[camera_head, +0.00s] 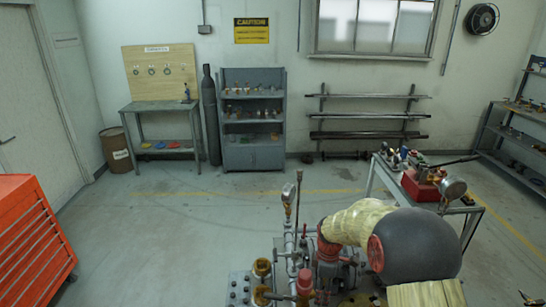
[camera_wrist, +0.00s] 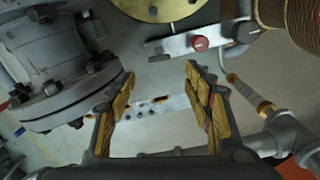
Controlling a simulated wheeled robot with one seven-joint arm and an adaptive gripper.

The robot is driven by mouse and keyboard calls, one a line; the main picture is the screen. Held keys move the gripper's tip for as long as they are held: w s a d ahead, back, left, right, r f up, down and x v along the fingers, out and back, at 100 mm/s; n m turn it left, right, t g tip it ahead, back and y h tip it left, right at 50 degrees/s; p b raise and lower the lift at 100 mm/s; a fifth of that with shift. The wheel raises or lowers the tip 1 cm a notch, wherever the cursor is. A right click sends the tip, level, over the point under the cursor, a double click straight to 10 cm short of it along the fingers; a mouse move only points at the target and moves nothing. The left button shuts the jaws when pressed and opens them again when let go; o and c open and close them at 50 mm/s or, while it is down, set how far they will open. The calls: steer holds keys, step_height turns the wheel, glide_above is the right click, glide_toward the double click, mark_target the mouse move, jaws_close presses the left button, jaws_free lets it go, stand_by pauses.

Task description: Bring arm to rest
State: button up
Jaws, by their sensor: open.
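My gripper (camera_wrist: 156,74) is open in the wrist view. Its two yellow-padded fingers stand apart with nothing between them. Behind and to the left is a grey bolted flange (camera_wrist: 65,90) of the pipework. A flat metal bar with a red round knob (camera_wrist: 200,43) lies beyond the fingertips. I cannot make out my gripper in the head view.
In the wrist view a thin pipe with a brass fitting (camera_wrist: 250,95) runs close to the right finger, and a ribbed brown part (camera_wrist: 290,25) is at upper right. In the head view a red tool cabinet (camera_head: 35,240) is at left; the middle floor (camera_head: 170,240) is clear.

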steer(key=s+r+m+t+b, duration=0.2)
steer(key=s+r+m, duration=0.5)
steer(key=s, duration=0.8)
steer(key=s+r+m+t+b, duration=0.3)
steer(key=s+r+m+b, duration=0.2)
steer(key=s+r, duration=0.8)
steer(key=s+m, duration=0.2)
steer(key=m, duration=0.1)
steer(key=shift+r+t, duration=0.3)
steer(key=shift+r, duration=0.05)
steer(key=shift+d, duration=0.1)
